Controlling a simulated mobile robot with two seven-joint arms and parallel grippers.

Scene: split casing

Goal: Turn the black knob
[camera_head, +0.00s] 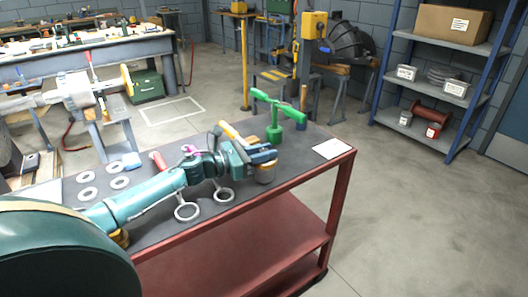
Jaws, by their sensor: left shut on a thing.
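My left arm reaches in from the left, low over the dark top of a red-framed cart (228,228). My left gripper (263,156) is shut near the middle of the cart top. A small dark part shows between its blue fingers. It looks like the black knob, but the fingers hide most of it. A tan, rounded part (265,175) shows just below the fingers; I cannot tell how it joins the dark part. My right gripper is not in view.
A green stand with a crossbar (274,132) rises just behind the gripper. Several pale rings (187,212) lie around my arm. A red-handled item (158,161) lies behind it. A white card (327,149) lies at the clear right end.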

